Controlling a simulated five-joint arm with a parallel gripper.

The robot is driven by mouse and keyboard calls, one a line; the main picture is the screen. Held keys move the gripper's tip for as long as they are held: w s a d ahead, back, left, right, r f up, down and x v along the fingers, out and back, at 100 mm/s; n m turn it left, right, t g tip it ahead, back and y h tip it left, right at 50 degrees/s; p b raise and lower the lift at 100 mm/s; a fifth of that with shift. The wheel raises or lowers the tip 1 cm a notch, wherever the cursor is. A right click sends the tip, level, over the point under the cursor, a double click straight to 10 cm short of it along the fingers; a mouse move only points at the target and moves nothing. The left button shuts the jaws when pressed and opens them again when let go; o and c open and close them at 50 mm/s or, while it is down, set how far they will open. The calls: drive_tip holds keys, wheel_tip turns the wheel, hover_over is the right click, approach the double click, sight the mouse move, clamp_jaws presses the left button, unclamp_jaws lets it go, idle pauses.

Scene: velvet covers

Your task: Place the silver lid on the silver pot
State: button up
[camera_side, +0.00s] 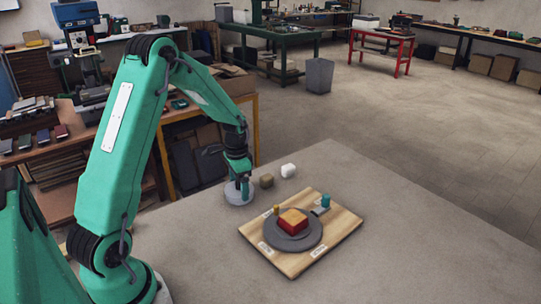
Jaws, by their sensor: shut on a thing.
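My gripper (239,175) points down near the table's far left edge, with its jaws shut at the top of a round silver-grey thing (238,196). That thing looks like the silver lid, held from above. I cannot make out a separate silver pot; whether it is under the lid is too small to tell. I also cannot tell whether the lid touches the table.
A wooden board (340,219) lies to the right, bearing a dark grey round plate (273,238) with a red-and-yellow block (292,221), a small gold piece (277,209) and a teal cylinder (326,200). A brown block (267,181) and a white block (289,170) stand nearby. The table's right side is clear.

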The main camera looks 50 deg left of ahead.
sight(239, 181)
drive_tip(key=shift+f, duration=0.1)
drive_tip(key=o, duration=0.9)
drive_tip(key=shift+c, duration=0.2)
wheel_tip(239, 181, up, 13)
idle(0.5)
